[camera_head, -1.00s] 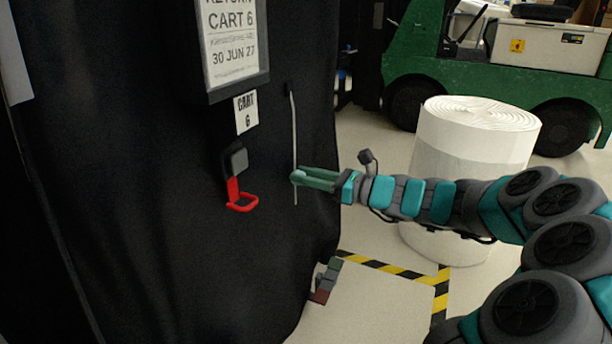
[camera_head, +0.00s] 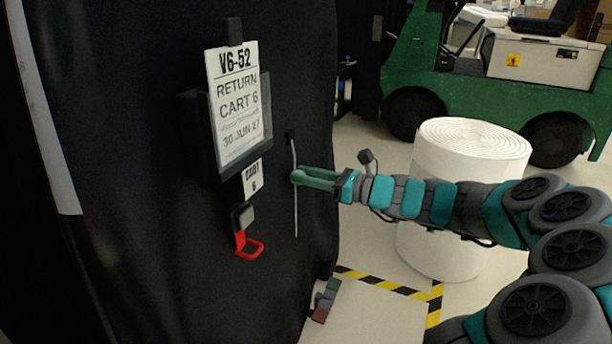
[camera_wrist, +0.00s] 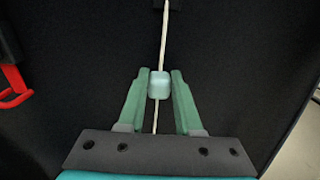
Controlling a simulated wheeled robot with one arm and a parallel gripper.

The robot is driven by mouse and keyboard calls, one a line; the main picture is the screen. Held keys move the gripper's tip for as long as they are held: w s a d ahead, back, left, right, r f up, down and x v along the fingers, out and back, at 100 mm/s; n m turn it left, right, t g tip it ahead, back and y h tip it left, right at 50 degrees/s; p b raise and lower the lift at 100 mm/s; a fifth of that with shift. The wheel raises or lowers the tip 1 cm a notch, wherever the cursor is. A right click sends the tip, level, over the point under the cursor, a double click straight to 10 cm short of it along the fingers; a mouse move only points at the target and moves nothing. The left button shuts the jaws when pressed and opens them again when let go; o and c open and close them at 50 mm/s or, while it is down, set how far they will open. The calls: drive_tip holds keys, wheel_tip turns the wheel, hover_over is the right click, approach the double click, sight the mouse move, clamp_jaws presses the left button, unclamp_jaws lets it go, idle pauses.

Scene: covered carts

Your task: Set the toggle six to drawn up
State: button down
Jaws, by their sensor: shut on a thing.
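The toggle (camera_wrist: 160,85) is a small pale bead on a thin light cord (camera_head: 295,215). The cord hangs down the front of the black-covered cart marked "CART 6" (camera_head: 252,178). My gripper (camera_head: 298,177) is shut on the toggle. In the wrist view, the two green fingers of my gripper (camera_wrist: 160,88) have the toggle between them, with cord above and below it. In the head view the toggle is mostly hidden by the fingertips, in the upper half of the cord.
A red hook (camera_head: 248,246) and a framed sign (camera_head: 238,105) are on the cover, left of the cord. A white roll (camera_head: 465,190) stands behind my arm. A green vehicle (camera_head: 500,105) is at the back. Striped tape (camera_head: 385,287) marks the floor.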

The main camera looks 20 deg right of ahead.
drive_tip(key=shift+r, duration=0.35)
drive_tip(key=c, duration=0.6)
unclamp_jaws()
drive_tip(key=shift+o, duration=0.2)
drive_tip(key=v, duration=0.8)
